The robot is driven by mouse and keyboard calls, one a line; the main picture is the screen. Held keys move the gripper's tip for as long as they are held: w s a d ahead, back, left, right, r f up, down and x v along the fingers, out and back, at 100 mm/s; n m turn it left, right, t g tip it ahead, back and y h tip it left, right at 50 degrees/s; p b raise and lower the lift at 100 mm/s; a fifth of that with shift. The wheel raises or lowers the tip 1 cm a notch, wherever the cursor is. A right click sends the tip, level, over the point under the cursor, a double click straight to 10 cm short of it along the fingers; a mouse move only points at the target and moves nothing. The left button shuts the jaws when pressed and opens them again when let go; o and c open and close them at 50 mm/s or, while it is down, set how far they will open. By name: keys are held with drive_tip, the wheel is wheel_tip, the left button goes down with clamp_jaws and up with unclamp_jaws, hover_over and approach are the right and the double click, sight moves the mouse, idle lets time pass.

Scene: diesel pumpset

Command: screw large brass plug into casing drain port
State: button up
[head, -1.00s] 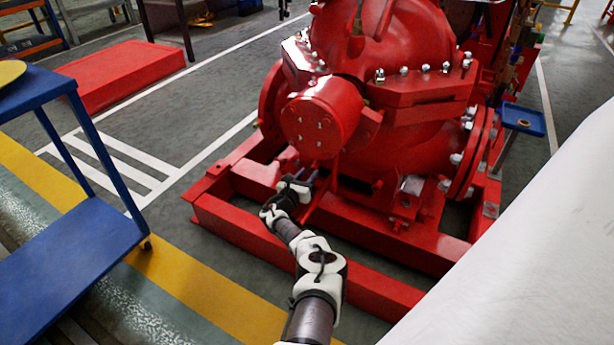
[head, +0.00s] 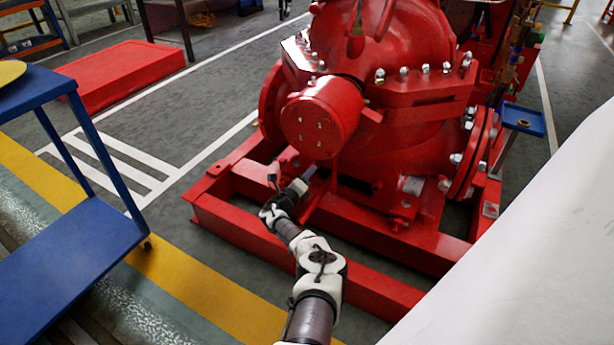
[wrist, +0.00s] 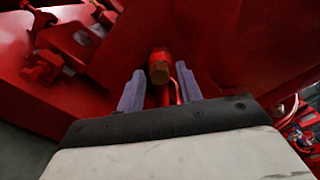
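The large brass plug (wrist: 159,72) shows in the wrist view as a small brownish-gold end on a red stub, the drain port (wrist: 160,54), under the red pump casing (head: 405,150). How deep the plug sits in the port cannot be told. My gripper (wrist: 161,84) is open. Its two grey fingers stand to the left and right of the plug, with visible gaps on both sides. In the head view my gripper (head: 309,173) reaches low under the casing's round red end cover, and the plug cannot be made out there.
The red base frame (head: 330,258) runs below and around the casing. A thin red pipe (wrist: 179,82) stands close to the right finger. A blue cart (head: 75,245) is at left, a small blue tray (head: 523,119) at right. Striped floor in front is clear.

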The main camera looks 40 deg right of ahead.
drive_tip(key=shift+p, duration=0.3)
idle(0.5)
clamp_jaws()
drive_tip(key=shift+r+p, duration=0.1)
drive_tip(key=shift+p, duration=0.3)
idle(0.4)
idle(0.3)
